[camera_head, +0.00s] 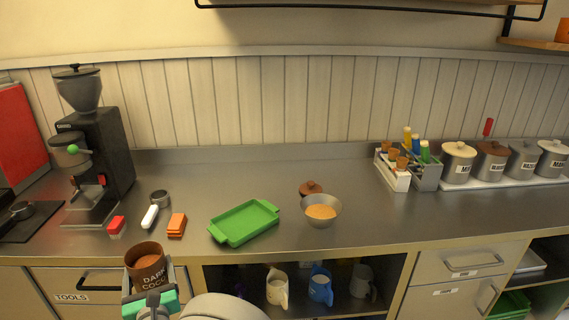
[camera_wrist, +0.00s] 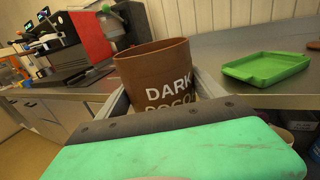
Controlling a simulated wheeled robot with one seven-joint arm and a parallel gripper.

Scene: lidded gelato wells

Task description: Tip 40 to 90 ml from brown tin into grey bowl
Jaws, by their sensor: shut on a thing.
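The brown tin (camera_head: 147,262), lettered "DARK COCO", is held in my gripper (camera_head: 150,283) in front of the counter's front edge at the lower left. In the wrist view the tin (camera_wrist: 160,75) stands between the two fingers, open at the top and roughly upright; its contents are not visible there. My gripper is shut on it. The grey bowl (camera_head: 334,216) stands on the counter right of centre, with an orange-tan content inside. The tin is well to the left of the bowl and apart from it. The bowl does not show in the wrist view.
A green tray (camera_head: 243,233) lies between tin and bowl. A brown lid (camera_head: 311,188) lies just behind the bowl. An orange block (camera_head: 177,224), a portafilter (camera_head: 151,215) and a grinder (camera_head: 97,150) are at left. Caddies (camera_head: 410,173) and lidded pots (camera_head: 490,162) stand at right.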

